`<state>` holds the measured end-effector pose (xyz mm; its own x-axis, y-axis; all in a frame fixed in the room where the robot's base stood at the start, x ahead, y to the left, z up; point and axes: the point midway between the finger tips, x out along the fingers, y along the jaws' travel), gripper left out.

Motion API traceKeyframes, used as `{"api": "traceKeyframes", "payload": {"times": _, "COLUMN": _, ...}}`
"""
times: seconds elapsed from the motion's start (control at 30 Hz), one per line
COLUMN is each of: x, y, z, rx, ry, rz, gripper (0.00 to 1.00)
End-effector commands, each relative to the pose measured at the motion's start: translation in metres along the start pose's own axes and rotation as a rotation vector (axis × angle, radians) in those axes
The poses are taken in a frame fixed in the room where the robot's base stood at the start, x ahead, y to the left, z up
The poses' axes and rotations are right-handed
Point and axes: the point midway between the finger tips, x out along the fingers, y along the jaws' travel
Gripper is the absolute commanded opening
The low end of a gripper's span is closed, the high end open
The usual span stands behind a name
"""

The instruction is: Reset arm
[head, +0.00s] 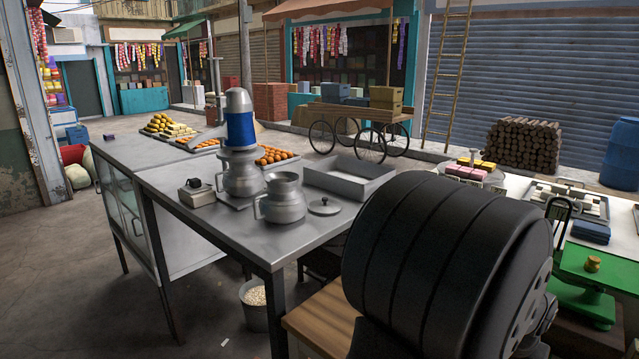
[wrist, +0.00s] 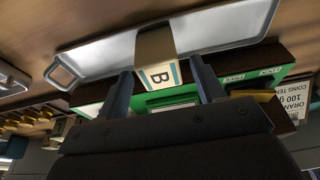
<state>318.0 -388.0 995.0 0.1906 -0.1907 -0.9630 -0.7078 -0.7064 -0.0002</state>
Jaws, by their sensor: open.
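My gripper (wrist: 160,66) shows in the wrist view with its two dark fingers spread apart. A cream block marked "B" (wrist: 157,68) appears between the fingers, with gaps on both sides. It overlaps a shiny metal tray (wrist: 95,53); I cannot tell how far it is from the fingers. The head view does not show my gripper; a large black part of my arm fills its lower right.
In the head view, a steel table (head: 240,219) holds metal pots (head: 282,199), a blue-banded machine (head: 239,120) and an empty tray (head: 349,182). At right, a green scale (head: 585,270) stands by a white counter. A cart (head: 360,115) stands behind.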

Motion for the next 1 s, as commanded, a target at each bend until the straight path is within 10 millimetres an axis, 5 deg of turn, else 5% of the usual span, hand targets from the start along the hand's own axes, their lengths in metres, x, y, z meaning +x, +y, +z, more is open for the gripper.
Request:
{"api": "traceKeyframes", "payload": {"times": 0.43, "x": -0.088, "y": 0.000, "z": -0.001, "rx": 0.001, "ry": 0.003, "rz": 0.001, "gripper": 0.62}}
{"api": "traceKeyframes", "payload": {"times": 1.0, "x": 0.022, "y": 0.000, "z": 0.001, "rx": 0.000, "ry": -0.005, "rz": -0.001, "gripper": 0.62}}
